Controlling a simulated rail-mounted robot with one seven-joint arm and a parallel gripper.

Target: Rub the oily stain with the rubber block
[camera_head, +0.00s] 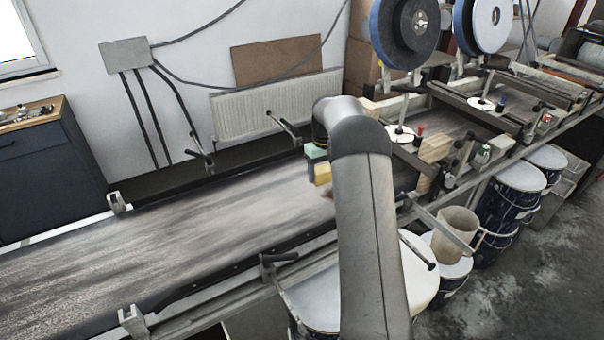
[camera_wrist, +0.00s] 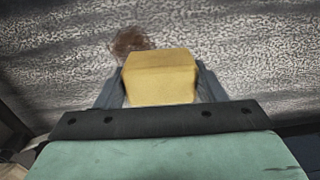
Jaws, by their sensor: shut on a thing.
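The rubber block (camera_wrist: 160,78) is yellow and sits between the two fingers of my gripper (camera_wrist: 158,95) in the wrist view. My gripper is shut on it. In the head view the yellow block (camera_head: 322,174) shows beside my arm, over the conveyor belt, with my gripper (camera_head: 317,160) mostly hidden behind the arm. The oily stain (camera_wrist: 131,41) is a brown patch on the belt, just beyond the block and slightly left in the wrist view. In the head view a small part of the stain (camera_head: 327,193) shows below the block. I cannot tell whether the block touches the belt.
The grey conveyor belt (camera_head: 180,240) is clear to the left. Metal clamps and rods (camera_head: 278,258) line its edges. Rollers and reels (camera_head: 405,30) stand over the belt at the right. Drums (camera_head: 512,190) stand along the near side.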

